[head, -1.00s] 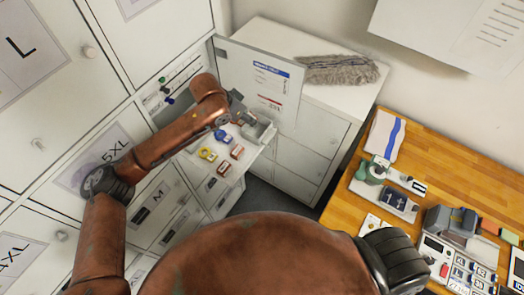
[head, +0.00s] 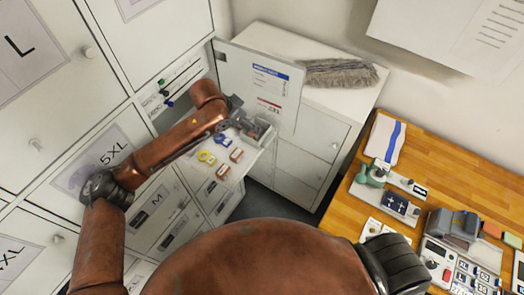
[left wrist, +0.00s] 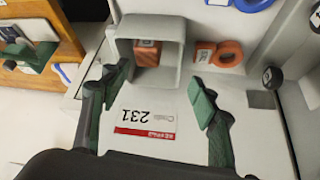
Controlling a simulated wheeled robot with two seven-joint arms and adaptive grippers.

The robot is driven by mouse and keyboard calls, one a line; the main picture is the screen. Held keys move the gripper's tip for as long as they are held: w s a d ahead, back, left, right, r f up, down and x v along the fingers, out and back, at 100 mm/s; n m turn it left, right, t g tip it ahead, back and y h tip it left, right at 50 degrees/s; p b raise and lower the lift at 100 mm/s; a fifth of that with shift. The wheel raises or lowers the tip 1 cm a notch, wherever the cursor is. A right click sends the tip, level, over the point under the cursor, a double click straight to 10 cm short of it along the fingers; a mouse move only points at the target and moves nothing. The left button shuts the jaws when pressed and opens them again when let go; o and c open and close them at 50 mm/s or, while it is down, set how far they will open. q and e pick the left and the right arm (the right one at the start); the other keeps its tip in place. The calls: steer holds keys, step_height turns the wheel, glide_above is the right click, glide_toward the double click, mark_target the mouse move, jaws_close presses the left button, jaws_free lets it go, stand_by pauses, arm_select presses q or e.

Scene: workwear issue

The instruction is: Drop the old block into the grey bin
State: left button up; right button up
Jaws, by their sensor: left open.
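A grey open bin (left wrist: 178,62) stands on the white shelf, and a reddish-brown block (left wrist: 147,53) sits inside it. In the head view the grey bin (head: 268,139) is at the shelf's far end, just beyond my left gripper (head: 243,118). In the left wrist view my left gripper (left wrist: 161,80) is open and empty, its green-padded fingers spread on the near side of the bin, apart from the block. My right gripper is not in view.
On the shelf are a yellow ring (head: 206,157), a blue item (head: 222,141) and red blocks (head: 222,171). An orange ring (left wrist: 227,53) lies beside the bin. A white panel (head: 260,80) rises behind the shelf. A wooden table (head: 440,170) with several items stands at right.

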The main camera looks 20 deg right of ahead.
arm_select(q)
step_height(320, 180, up, 10)
stand_by(0.5)
steer(key=shift+f, duration=0.1)
